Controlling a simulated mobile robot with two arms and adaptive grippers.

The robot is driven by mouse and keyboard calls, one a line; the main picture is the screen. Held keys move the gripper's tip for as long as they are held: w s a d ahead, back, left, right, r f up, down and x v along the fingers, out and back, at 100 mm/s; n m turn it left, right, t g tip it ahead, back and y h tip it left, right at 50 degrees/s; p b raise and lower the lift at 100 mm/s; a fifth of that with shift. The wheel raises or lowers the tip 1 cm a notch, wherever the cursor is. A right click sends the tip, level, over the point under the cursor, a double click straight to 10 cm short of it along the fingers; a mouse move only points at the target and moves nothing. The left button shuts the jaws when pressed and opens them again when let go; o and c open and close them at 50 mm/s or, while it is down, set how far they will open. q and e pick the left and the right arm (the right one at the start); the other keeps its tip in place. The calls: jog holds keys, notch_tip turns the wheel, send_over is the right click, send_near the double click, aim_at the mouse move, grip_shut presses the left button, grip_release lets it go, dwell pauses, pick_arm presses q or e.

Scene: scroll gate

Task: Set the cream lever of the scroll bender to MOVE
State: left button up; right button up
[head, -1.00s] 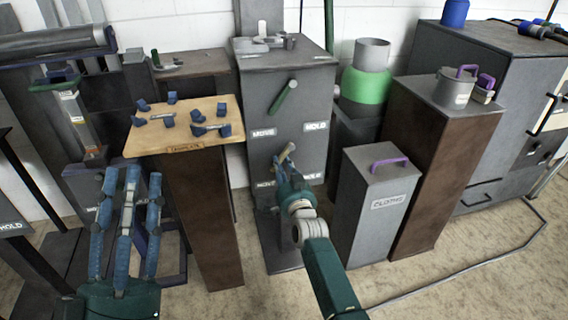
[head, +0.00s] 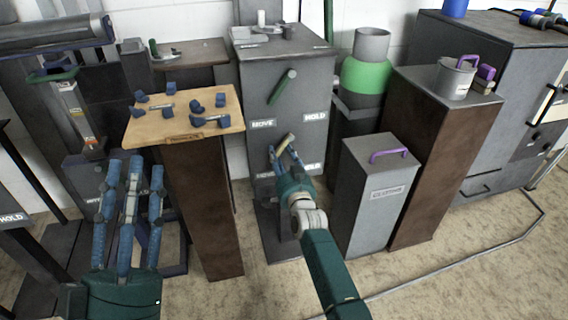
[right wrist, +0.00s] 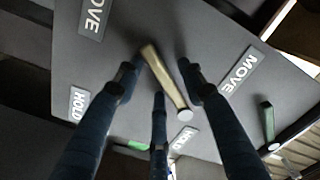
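The scroll bender is a grey cabinet (head: 290,60) in the middle of the head view. The short cream lever (head: 287,142) is on its front, below a green lever (head: 283,87), and tilts with its upper end to the right. MOVE labels (head: 263,123) are on the left of the front and HOLD labels (head: 315,116) on the right. My right gripper (head: 284,153) is at the cream lever, fingers apart. In the right wrist view the lever (right wrist: 163,78) lies between the spread fingers; contact is unclear. My left gripper (head: 135,165) is open and empty.
A wooden-topped stand (head: 190,100) with blue pieces stands left of the cabinet. A grey box with a purple handle (head: 378,190) and a brown pedestal (head: 425,160) stand to the right. A cable (head: 440,265) lies on the floor at right.

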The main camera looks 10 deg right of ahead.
jog(key=s, duration=1.1)
jog(key=shift+s+d, duration=0.15)
jog(key=shift+s, duration=0.25)
